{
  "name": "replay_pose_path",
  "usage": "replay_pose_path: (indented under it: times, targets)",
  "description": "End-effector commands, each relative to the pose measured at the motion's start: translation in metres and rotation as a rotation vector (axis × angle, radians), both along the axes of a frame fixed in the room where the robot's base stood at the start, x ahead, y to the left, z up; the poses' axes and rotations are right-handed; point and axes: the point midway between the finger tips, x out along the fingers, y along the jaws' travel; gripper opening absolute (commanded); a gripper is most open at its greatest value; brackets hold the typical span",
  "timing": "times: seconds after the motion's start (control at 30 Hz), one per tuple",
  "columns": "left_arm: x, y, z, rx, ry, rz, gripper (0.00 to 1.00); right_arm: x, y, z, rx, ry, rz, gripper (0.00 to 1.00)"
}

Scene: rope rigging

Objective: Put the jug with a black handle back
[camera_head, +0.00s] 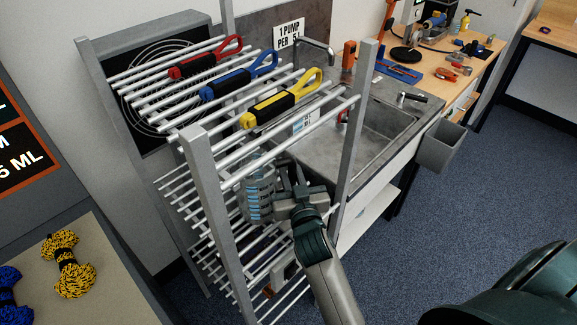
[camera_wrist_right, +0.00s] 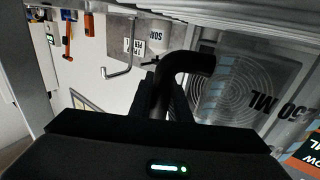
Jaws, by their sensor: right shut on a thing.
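The jug (camera_head: 257,196) is clear with light blue markings and stands roughly upright among the bars of the metal rack (camera_head: 203,190), below its top tier. My right gripper (camera_head: 291,178) reaches in from the front right side and is shut on the jug's black handle. In the right wrist view the black handle (camera_wrist_right: 187,68) lies between the fingertips (camera_wrist_right: 165,100), and the clear jug body (camera_wrist_right: 235,95) is to its right. I cannot tell whether the jug's base touches the bars beneath it. My left gripper is not in view.
Red (camera_head: 205,62), blue (camera_head: 238,80) and yellow (camera_head: 282,103) strap tools lie on the rack's top bars. Rack posts stand close to my right arm. A sink (camera_head: 385,121) is behind, with a tool bench (camera_head: 480,62) farther right.

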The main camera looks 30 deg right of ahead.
Motion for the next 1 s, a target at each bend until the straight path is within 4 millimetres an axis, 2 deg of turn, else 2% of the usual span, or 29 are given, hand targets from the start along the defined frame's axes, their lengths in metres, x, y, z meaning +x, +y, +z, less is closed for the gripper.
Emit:
replay_pose_path:
  times: [0.93,0.97,1.0]
  targets:
    - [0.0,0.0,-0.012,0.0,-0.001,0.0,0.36,-0.001,0.0,-0.023,0.004,0.012,0.0,0.0]
    - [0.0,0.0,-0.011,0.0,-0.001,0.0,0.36,-0.001,0.0,-0.023,0.004,0.013,0.0,0.21]
    - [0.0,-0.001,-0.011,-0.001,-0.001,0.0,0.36,-0.001,0.0,-0.022,0.004,0.012,0.0,0.31]
